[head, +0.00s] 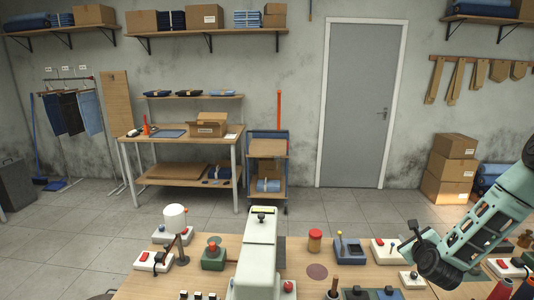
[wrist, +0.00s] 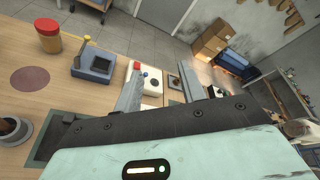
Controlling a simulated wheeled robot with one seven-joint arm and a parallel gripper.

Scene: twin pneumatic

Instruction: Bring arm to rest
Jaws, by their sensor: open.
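My arm, pale green and black, reaches in from the right edge of the head view. My gripper (head: 408,239) is at its left end, above the right part of the wooden workbench (head: 300,258). In the wrist view my gripper (wrist: 160,72) shows two grey fingers standing well apart, with nothing held between them. A white control box with a red button (wrist: 151,84) lies beyond and between the fingers. The same white box (head: 380,251) shows just left of my gripper in the head view. Whether any part of my gripper touches it cannot be told.
A blue-grey lever box (head: 349,252), a red-lidded jar (head: 315,242) and a brown disc (head: 317,271) lie left of my gripper. A tall pale green machine (head: 259,255) stands mid-bench. Cardboard boxes (head: 446,184) stand by the back wall. The floor behind the bench is open.

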